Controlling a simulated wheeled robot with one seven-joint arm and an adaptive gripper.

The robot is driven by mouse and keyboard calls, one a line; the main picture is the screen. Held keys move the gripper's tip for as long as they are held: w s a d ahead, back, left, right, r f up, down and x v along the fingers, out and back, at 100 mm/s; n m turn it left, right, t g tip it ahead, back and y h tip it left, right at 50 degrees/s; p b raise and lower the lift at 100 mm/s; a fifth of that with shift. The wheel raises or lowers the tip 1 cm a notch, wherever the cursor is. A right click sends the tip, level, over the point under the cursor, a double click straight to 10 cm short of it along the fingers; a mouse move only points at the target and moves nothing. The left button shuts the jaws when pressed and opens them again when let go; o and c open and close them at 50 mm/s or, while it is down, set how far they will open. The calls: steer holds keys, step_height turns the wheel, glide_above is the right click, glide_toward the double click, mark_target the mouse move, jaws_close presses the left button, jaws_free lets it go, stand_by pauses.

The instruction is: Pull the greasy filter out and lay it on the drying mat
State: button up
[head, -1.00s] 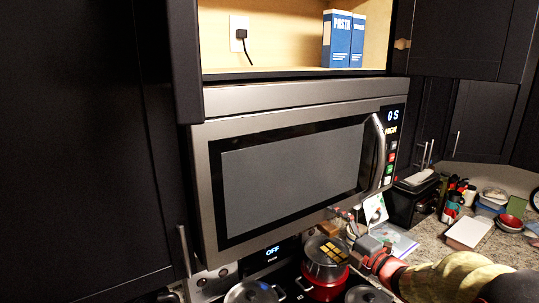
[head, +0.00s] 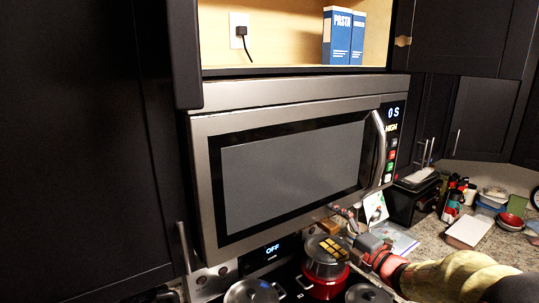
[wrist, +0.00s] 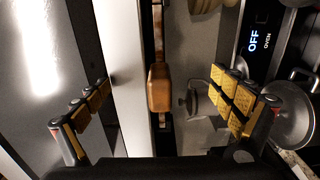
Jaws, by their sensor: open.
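My gripper (head: 338,230) is open under the front right edge of the microwave, with one finger just over the pots. In the wrist view my gripper (wrist: 160,84) has its two yellow-padded fingers wide apart. Between them is a brown, stained block on a narrow brown strip (wrist: 159,88), seen at the microwave's underside beside a pale metal band. It may be the edge or tab of the greasy filter; neither finger appears to touch it. The rest of the filter is hidden. I cannot make out a drying mat.
The microwave (head: 290,170) hangs above the stove. A red pot (head: 322,285) with a lid stands close below my gripper, and other lidded pots (head: 255,291) crowd the stove. The counter (head: 435,240) at right holds a white box (head: 468,232), bowls and bottles.

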steer(key=shift+s, duration=0.15)
steer(key=c, duration=0.7)
steer(key=shift+s+d+f, duration=0.1)
steer(key=shift+s+f, duration=0.1)
steer(key=shift+s, duration=0.1)
steer(key=c, duration=1)
steer(key=shift+f, duration=0.1)
jaws_close()
steer(key=shift+s+d+b, duration=0.2)
steer(key=shift+s+b, duration=0.05)
steer(key=shift+b, duration=0.1)
steer(key=shift+r+b+v, duration=0.15)
steer(key=shift+b+v, duration=0.2)
steer(key=shift+v, duration=0.75)
steer(key=shift+r+b+v, duration=0.15)
steer(key=shift+b+v, duration=0.2)
steer(key=shift+v, duration=0.8)
steer(key=shift+d, duration=0.1)
